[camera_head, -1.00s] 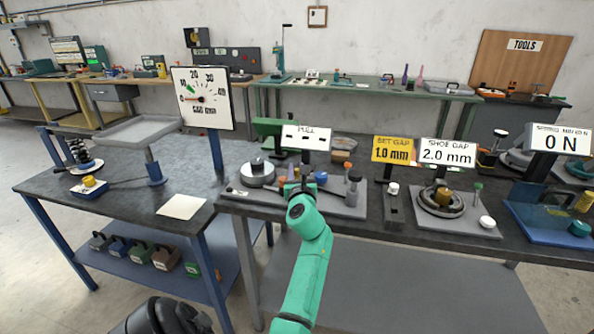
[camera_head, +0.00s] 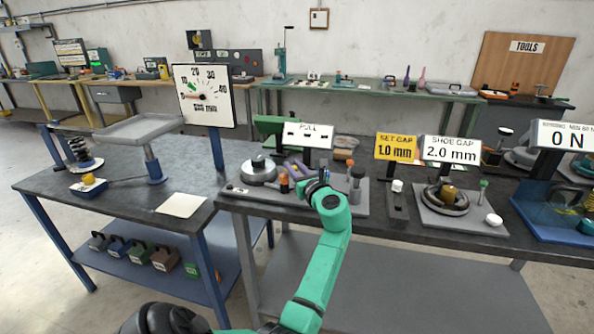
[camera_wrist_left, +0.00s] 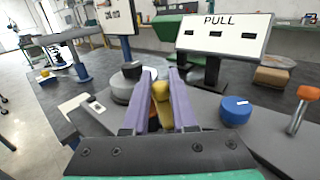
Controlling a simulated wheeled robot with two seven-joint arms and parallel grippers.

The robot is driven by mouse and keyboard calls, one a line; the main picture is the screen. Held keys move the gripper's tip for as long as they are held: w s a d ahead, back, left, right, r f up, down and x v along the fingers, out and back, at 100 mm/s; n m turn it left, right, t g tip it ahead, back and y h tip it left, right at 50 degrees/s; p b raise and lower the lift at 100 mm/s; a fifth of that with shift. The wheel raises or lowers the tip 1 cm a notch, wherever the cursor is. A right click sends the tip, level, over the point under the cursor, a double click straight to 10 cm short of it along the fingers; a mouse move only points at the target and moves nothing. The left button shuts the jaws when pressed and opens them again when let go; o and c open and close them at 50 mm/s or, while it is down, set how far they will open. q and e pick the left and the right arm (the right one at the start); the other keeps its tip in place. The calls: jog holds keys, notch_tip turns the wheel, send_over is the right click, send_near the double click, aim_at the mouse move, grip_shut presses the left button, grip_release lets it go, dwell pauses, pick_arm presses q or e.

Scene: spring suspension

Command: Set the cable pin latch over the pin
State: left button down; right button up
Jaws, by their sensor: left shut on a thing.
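My left gripper (camera_head: 298,170) is over the grey fixture plate (camera_head: 240,203), just in front of the PULL sign (camera_head: 307,134). In the left wrist view its two purple fingers (camera_wrist_left: 164,100) are shut on a small yellow piece (camera_wrist_left: 162,91), which may be the cable pin latch. The fingers hide much of this piece. A drum with a dark knob (camera_wrist_left: 132,82) stands just beyond the fingers to the left; it also shows in the head view (camera_head: 258,174). The pin cannot be made out, nor whether the yellow piece touches it. My right gripper is not in view.
A blue knob (camera_wrist_left: 236,109) and an orange-topped post (camera_wrist_left: 303,104) stand right of the fingers. The SET GAP sign (camera_head: 396,147) and a shoe fixture (camera_head: 447,197) are further right.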

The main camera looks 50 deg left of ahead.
pick_arm(q)
jog(key=shift+s+f+n+g+y, duration=0.1)
jog(key=shift+s+n+g+y, duration=0.15)
jog(key=shift+n+g, duration=0.6)
jog(key=shift+s+f+n+g+y, duration=0.15)
jog(key=shift+n+g, duration=0.3)
jog(key=shift+g, duration=0.7)
jog(key=shift+s, duration=0.1)
jog(key=c, duration=0.9)
grip_release()
jog(key=shift+o, duration=1)
jog(key=shift+a, duration=0.2)
jog(key=shift+d+r, duration=0.1)
